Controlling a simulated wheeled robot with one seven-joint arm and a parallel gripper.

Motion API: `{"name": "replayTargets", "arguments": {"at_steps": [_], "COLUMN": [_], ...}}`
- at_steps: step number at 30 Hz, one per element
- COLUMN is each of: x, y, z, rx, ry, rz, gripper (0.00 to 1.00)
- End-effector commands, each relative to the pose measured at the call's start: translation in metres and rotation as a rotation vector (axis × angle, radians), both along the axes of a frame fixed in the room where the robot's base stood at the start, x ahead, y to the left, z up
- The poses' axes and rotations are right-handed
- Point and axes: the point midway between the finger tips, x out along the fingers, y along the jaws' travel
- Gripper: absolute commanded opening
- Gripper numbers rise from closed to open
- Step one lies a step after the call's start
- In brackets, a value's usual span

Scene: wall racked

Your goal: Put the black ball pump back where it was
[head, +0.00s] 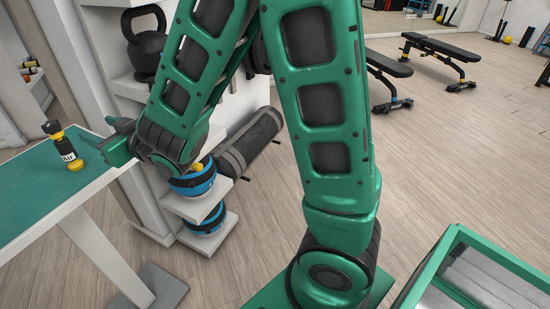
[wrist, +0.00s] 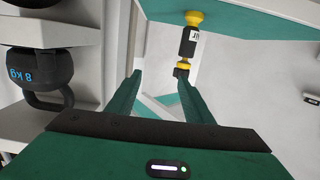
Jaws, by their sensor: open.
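The black ball pump (head: 63,147) has yellow parts and a white label with dark letters. It stands upright on the green-topped table (head: 28,199) at the left of the head view. In the wrist view the pump (wrist: 187,44) appears upside down, its yellow base against the green top and its other end by the right fingertip. My gripper (head: 104,138) is open and empty, just right of the pump. In the wrist view my gripper (wrist: 158,80) has its fingers spread, with the pump beyond them; I cannot tell whether it touches the right finger.
A white shelf rack beside the table holds a black kettlebell (head: 147,44) and blue-black round items (head: 206,219) low down. A grey roll (head: 252,140) lies by it. A green-framed box (head: 480,280) is at the lower right. Benches (head: 440,46) stand far back; open floor lies between.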

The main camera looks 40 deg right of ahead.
Motion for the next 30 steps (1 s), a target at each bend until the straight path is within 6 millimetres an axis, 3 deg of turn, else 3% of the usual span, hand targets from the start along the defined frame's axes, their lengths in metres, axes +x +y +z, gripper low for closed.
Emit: {"name": "replayTargets", "arguments": {"at_steps": [4,8,11,15,18,22,27,30], "x": [0.005,-0.013,-0.04,-0.095,-0.143,-0.213,-0.299,-0.335], "y": [-0.086,-0.163,-0.216,-0.278,-0.311,-0.337,-0.343,-0.339], "z": [-0.015,-0.033,-0.045,-0.06,-0.068,-0.074,-0.073,-0.07], "rx": [-0.07,-0.112,-0.126,-0.115,-0.089,-0.029,0.071,0.121], "ry": [0.166,0.347,0.494,0.71,0.866,1.073,1.314,1.417], "rz": [-0.176,-0.326,-0.432,-0.558,-0.633,-0.704,-0.745,-0.746], "gripper": [0.47,0.47,0.47,0.47,0.47,0.47,0.47,0.47]}}
